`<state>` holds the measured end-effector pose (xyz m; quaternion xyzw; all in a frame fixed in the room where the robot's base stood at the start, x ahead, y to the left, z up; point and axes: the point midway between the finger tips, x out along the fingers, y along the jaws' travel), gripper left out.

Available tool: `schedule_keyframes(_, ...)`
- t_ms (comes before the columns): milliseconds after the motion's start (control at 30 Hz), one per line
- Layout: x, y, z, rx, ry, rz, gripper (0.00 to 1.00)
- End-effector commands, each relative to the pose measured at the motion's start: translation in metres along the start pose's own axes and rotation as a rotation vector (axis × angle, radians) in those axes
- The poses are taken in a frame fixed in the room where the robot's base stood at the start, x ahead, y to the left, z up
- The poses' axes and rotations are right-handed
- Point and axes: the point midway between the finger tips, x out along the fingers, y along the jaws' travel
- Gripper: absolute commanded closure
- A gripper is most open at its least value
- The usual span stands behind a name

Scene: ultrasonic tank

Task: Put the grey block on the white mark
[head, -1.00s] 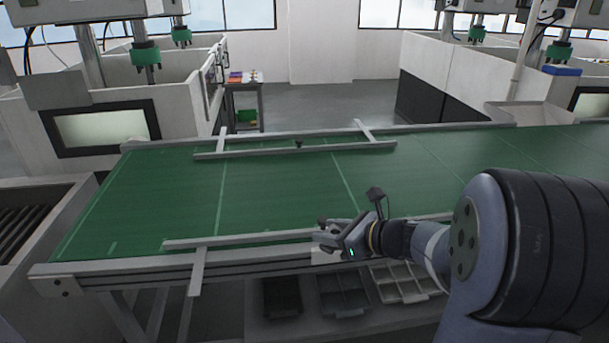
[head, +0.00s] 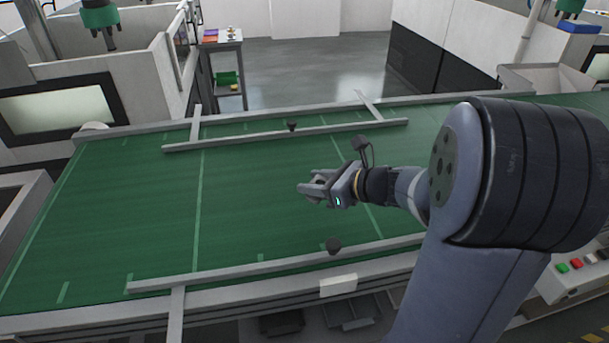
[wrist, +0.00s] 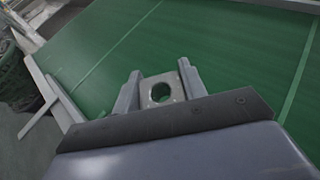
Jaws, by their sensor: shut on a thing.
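The grey block (wrist: 161,90), with a round hole through it, sits between the two fingers of my gripper (wrist: 160,84) in the wrist view. My gripper is shut on it. In the head view my gripper (head: 310,190) is over the green belt, beyond the front guide rail. The block cannot be clearly told from the fingers there. A white rectangular patch (head: 338,285) lies at the belt's front edge, nearer than my gripper and apart from it. I see no other white mark on the belt.
The green conveyor belt (head: 150,200) is mostly clear, with pale lines across it. A front guide rail (head: 240,273) and a back guide rail (head: 250,138) run along it, each with a dark knob. A small table (head: 222,42) with items stands beyond.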

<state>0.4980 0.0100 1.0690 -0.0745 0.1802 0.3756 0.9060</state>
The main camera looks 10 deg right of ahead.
Motion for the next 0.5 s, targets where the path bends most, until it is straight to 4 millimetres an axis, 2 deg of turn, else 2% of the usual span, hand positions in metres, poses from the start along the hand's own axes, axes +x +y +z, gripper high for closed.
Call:
schedule_keyframes(33, 0.004, 0.000, -0.011, 0.008, 0.002, 0.002, 0.86)
schedule_keyframes(200, 0.016, 0.000, -0.040, 0.006, 0.002, 0.001, 0.86)
schedule_keyframes(367, 0.021, 0.000, -0.051, 0.003, 0.000, 0.000, 0.86)
schedule_keyframes(500, 0.028, 0.000, -0.068, 0.006, 0.002, 0.001, 0.86)
